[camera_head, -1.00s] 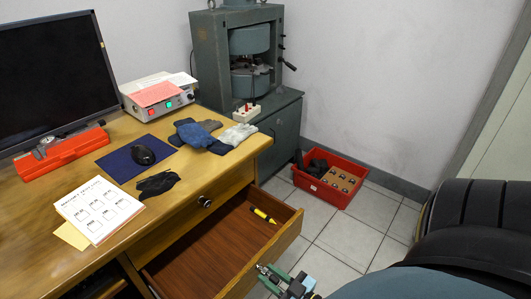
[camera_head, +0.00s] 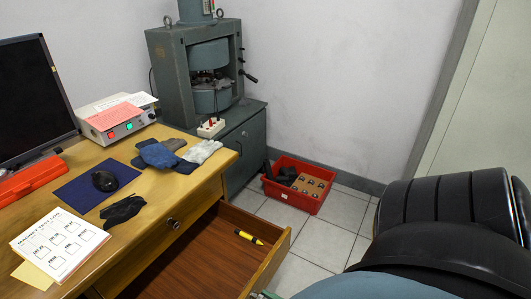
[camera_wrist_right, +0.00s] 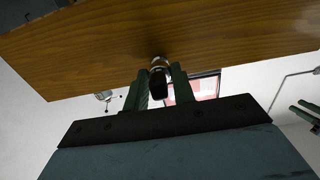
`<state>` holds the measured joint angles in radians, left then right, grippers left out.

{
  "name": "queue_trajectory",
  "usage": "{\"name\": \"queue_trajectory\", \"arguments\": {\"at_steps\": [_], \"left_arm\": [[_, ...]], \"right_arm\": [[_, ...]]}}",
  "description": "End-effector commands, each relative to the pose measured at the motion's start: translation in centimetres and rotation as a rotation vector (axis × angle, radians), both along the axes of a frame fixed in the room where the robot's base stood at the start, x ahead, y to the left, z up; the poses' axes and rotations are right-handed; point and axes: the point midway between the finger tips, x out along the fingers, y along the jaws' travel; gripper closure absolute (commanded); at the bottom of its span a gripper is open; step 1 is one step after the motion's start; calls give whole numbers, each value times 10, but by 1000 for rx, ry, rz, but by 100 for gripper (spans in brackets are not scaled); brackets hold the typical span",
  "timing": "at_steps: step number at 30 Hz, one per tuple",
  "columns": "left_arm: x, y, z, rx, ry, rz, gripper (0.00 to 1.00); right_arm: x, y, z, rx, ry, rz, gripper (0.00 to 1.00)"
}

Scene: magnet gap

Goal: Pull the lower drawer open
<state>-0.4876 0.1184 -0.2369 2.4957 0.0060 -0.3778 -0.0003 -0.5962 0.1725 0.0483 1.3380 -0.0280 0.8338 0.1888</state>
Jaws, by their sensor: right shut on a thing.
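The lower drawer (camera_head: 190,268) stands well out from the wooden desk, with its brown inside showing. A yellow and black marker (camera_head: 250,237) lies in it. Above it, the upper drawer with a dark round knob (camera_head: 173,223) is shut. In the right wrist view, my right gripper (camera_wrist_right: 160,76) has its green fingers shut on the lower drawer's knob (camera_wrist_right: 159,80), against the wooden drawer front (camera_wrist_right: 200,60). In the head view, the knob being held is out of sight below the picture.
A red crate (camera_head: 268,190) with dark things and small parts stands on the tiled floor beyond the drawer. A grey press (camera_head: 160,70) on a cabinet is behind the desk. A mouse, gloves and a paper lie on the desktop. Floor right of the drawer is clear.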

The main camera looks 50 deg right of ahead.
Motion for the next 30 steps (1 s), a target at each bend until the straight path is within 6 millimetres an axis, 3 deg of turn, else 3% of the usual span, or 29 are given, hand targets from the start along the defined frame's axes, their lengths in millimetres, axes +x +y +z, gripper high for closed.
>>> {"name": "queue_trajectory", "arguments": {"at_steps": [5,22,30], "left_arm": [[0,0,0,0,0,0,64],[0,0,4,0,0,0,64],[0,0,4,0,0,0,64]], "right_arm": [[-4,0,-1,0,5,0,95],[-49,-4,-1,0,6,0,95],[-55,-4,-1,-1,3,0,95]]}}
